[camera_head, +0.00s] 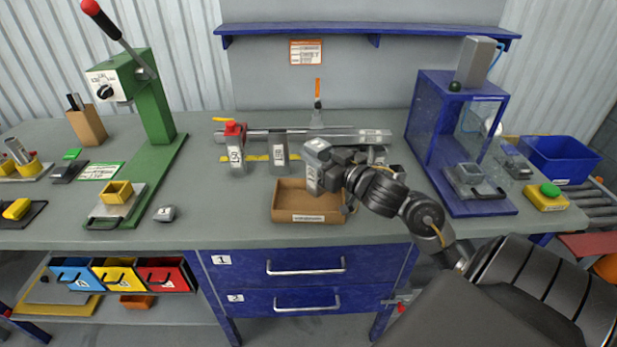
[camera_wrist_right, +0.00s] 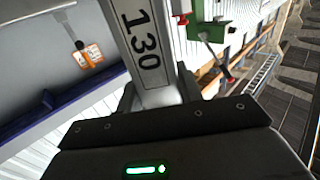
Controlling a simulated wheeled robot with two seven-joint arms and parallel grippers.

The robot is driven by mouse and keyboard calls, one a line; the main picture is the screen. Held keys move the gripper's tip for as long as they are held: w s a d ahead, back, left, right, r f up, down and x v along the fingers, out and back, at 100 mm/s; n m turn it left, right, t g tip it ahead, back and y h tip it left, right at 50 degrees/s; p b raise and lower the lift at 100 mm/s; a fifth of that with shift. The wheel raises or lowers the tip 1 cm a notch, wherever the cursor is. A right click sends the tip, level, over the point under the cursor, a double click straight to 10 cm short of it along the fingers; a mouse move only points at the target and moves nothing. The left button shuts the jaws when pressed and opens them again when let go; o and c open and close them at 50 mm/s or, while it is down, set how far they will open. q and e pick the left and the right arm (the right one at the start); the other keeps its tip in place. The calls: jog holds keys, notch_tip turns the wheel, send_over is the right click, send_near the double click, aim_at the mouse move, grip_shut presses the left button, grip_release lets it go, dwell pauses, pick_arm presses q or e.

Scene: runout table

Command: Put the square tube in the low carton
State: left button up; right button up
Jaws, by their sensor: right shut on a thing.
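In the right wrist view the tube (camera_wrist_right: 140,40) shows the number 130 and sits between the fingers. The low brown carton (camera_head: 308,217) is on the bench, directly below and in front of the tube. The tube's lower end overlaps the carton's back part in the head view; I cannot tell whether it touches the carton floor. My right wrist hides the carton's back right corner. My left gripper is out of view.
A long metal bar (camera_head: 280,135) lies behind. A green press (camera_head: 150,110) stands left, a blue frame (camera_head: 432,120) right.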

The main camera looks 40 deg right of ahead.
aim_at(309, 172)
jog(key=shift+w+a+f, duration=0.25)
jog(key=shift+w+f, duration=0.2)
jog(key=shift+f, duration=0.15)
jog(key=shift+w+a+f, duration=0.2)
jog(key=shift+w+f, duration=0.25)
jog(key=shift+f, duration=0.15)
jog(key=shift+w+f+b, duration=0.1)
jog(key=shift+f+b, duration=0.3)
jog(key=shift+f, duration=1.2)
jog(key=shift+f, duration=0.2)
jog(key=o, duration=1.1)
jog(key=shift+c, duration=0.2)
